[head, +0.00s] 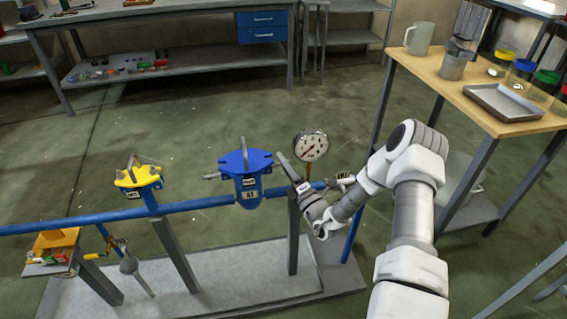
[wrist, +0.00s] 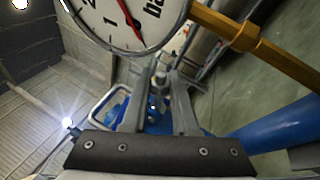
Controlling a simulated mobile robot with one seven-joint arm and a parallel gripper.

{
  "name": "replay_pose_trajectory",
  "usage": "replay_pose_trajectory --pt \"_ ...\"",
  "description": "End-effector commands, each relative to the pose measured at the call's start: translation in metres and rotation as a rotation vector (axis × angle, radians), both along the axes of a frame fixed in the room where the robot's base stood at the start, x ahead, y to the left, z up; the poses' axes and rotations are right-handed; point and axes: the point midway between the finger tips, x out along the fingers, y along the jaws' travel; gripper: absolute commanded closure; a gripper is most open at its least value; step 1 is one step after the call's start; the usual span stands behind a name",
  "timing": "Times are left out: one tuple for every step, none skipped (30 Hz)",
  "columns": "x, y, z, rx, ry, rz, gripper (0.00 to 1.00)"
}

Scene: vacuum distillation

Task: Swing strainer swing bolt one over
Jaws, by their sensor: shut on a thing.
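The blue strainer (head: 248,188) sits on the blue pipe, with a flat blue lid on top. A grey upright piece (head: 244,152) stands at the lid's middle, and a grey bolt (head: 212,176) sticks out at its left. My gripper (head: 284,160) reaches in from the right to the lid's right edge. In the wrist view, my gripper (wrist: 158,78) is closed around a small grey part that looks like a swing bolt (wrist: 157,84), with blue strainer parts beyond it. The gripped end is small and partly hidden, so its exact tilt cannot be told.
A pressure gauge (head: 312,147) stands close beside my gripper and fills the top of the wrist view (wrist: 125,18). A yellow-topped fitting (head: 138,178) is left along the blue pipe (head: 190,207). A wooden-topped table (head: 455,90) stands at right.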

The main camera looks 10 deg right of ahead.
Motion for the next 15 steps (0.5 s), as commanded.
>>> replay_pose_trajectory --pt "-0.0003 -0.0002 -0.0003 0.000 0.000 0.000 1.00" --pt "-0.0003 -0.0002 -0.0003 0.000 0.000 0.000 1.00" --pt "-0.0004 -0.0002 -0.0003 0.000 0.001 0.000 1.00" --pt "-0.0004 -0.0002 -0.0002 0.000 0.001 0.000 1.00" --pt "-0.0003 -0.0002 -0.0001 -0.001 0.001 -0.001 1.00" --pt "-0.0004 -0.0002 0.0003 -0.004 0.001 -0.001 1.00" --pt "-0.0004 -0.0002 0.0007 -0.008 0.001 -0.001 1.00" --pt "-0.0004 -0.0003 0.0012 -0.012 0.001 -0.001 1.00" --pt "-0.0004 -0.0002 0.0022 -0.020 0.001 -0.001 1.00" --pt "-0.0004 -0.0002 0.0030 -0.028 0.001 -0.002 1.00" --pt "-0.0004 -0.0001 0.0039 -0.037 0.001 -0.002 1.00" --pt "-0.0003 -0.0001 0.0051 -0.053 0.002 -0.002 1.00" --pt "-0.0003 0.0000 0.0061 -0.066 0.002 -0.002 1.00" --pt "-0.0003 0.0001 0.0074 -0.081 0.002 -0.002 1.00" --pt "-0.0004 0.0004 0.0092 -0.105 0.001 -0.003 1.00"
